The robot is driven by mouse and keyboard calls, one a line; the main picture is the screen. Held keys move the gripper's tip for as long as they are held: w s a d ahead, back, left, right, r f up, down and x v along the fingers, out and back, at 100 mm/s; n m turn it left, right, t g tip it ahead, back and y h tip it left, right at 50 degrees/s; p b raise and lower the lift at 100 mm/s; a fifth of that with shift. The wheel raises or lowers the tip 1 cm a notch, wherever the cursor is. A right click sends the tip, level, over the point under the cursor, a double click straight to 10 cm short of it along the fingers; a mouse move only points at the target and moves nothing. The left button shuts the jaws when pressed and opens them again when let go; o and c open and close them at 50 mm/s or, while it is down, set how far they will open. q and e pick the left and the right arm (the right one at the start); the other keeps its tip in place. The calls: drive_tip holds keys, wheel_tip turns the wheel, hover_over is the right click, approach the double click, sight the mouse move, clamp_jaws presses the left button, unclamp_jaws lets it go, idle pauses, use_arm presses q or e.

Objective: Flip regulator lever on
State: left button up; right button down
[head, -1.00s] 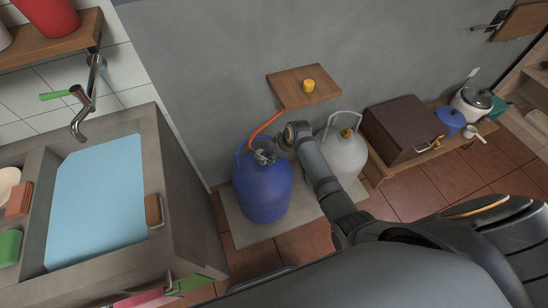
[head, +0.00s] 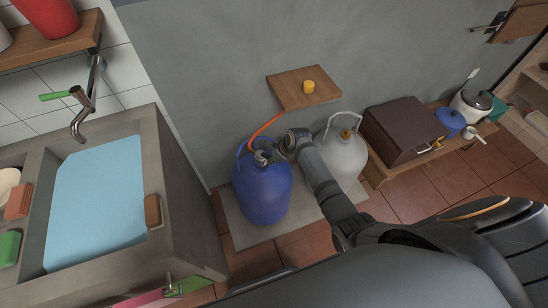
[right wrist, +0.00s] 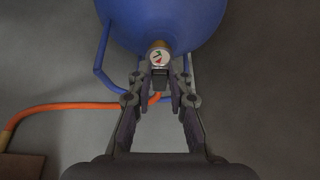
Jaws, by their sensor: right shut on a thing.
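The blue gas cylinder (head: 262,195) stands on a pale slab. Its regulator (head: 262,157) sits on top, joined to an orange hose (head: 266,128). In the right wrist view, the regulator's round gauge (right wrist: 159,57) shows beneath the upside-down-looking blue cylinder (right wrist: 165,22). A dark lever-like piece (right wrist: 159,80) lies just below the gauge, between the fingers. My right gripper (right wrist: 159,76) is shut on this lever; it also shows in the head view (head: 273,157) beside the regulator, coming from the right. The exact finger contact is partly hidden. My left gripper is out of view.
A grey-white cylinder (head: 345,158) stands close on the right, behind my right arm. A sink counter (head: 180,205) stands to the left. The grey wall is close behind.

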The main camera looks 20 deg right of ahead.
drive_tip(key=shift+s+d+f+t+y, duration=0.1)
drive_tip(key=shift+s+f+t+y, duration=0.1)
drive_tip(key=shift+f+t+y, duration=0.4)
drive_tip(key=shift+r, duration=0.15)
drive_tip(key=c, duration=1.2)
unclamp_jaws()
drive_tip(key=v, duration=1.2)
drive_tip(key=shift+s, duration=0.1)
